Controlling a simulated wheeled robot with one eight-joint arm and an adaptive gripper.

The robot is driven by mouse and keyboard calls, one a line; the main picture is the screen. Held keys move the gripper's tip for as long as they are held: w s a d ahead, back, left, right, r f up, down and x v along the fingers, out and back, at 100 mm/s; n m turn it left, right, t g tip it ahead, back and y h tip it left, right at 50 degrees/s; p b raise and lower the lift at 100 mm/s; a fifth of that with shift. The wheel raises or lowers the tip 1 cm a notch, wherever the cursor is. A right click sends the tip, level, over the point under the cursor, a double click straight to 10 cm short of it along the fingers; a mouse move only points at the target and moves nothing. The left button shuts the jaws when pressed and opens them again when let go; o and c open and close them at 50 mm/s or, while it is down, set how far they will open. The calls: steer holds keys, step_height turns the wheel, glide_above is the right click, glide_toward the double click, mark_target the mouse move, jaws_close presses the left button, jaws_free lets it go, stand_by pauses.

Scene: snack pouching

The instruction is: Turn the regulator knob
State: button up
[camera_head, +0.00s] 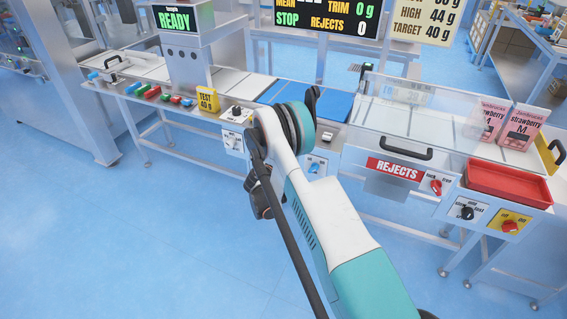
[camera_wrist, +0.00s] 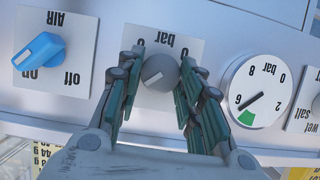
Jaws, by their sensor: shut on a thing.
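The regulator knob (camera_wrist: 158,74) is a round grey knob on a white plate marked "0" and "bar", upside down in the wrist view. My gripper (camera_wrist: 163,62) has its two fingers around the knob, one on each side, and is shut on it. To the right is the pressure gauge (camera_wrist: 258,92), with a dark needle near a green band close to the 6. In the head view my arm hides the knob and most of the gripper.
A blue AIR knob (camera_wrist: 38,53) sits left of the regulator in the wrist view, marked on and off. In the head view, a red tray (camera_head: 508,186) and clear cover (camera_head: 430,120) stand to the right.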

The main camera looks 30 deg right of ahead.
steer(key=n+g+h, duration=0.1)
steer(key=n, duration=0.1)
steer(key=n+h, duration=0.1)
steer(key=shift+w+a+f+n+g, duration=0.1)
steer(key=shift+w+a+n+g, duration=0.05)
steer(key=shift+n+g, duration=0.25)
stand_by(0.4)
steer(key=o, duration=1.1)
steer(key=shift+c, duration=0.2)
steer(key=shift+a, duration=0.1)
steer(key=v, duration=1.2)
steer(key=shift+w, duration=0.1)
